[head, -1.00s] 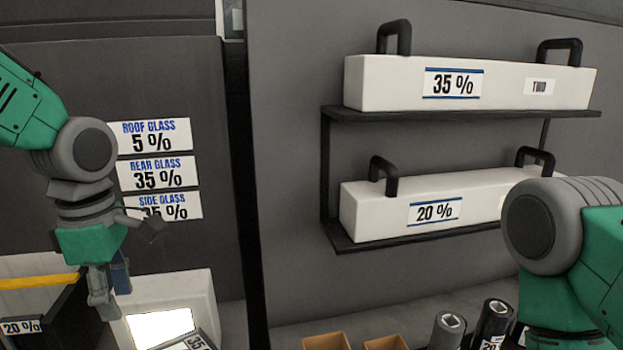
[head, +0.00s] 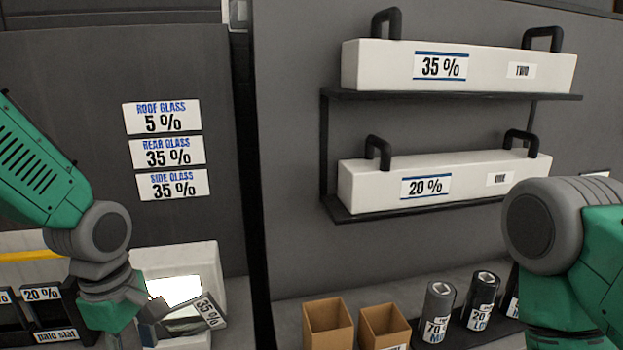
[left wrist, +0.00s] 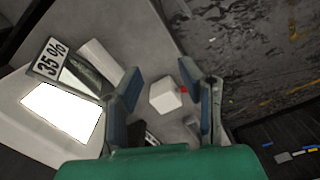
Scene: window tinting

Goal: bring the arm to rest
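My left arm comes in from the left in the head view, bent downward in front of the white device with a lit screen (head: 178,290). A small white block (left wrist: 166,95) lies on the surface below, seen through the gap. My right arm shows only as a grey joint and green link at the right of the head view; its gripper is out of view.
Two shelves hold white boxes with black handles, one marked 35 % (head: 460,66) and one marked 20 % (head: 445,181). Brown open boxes (head: 328,325) and dark cylinders (head: 439,310) stand below. A 35 % tag (head: 208,310) sits by the screen. Wall labels (head: 168,150) hang behind.

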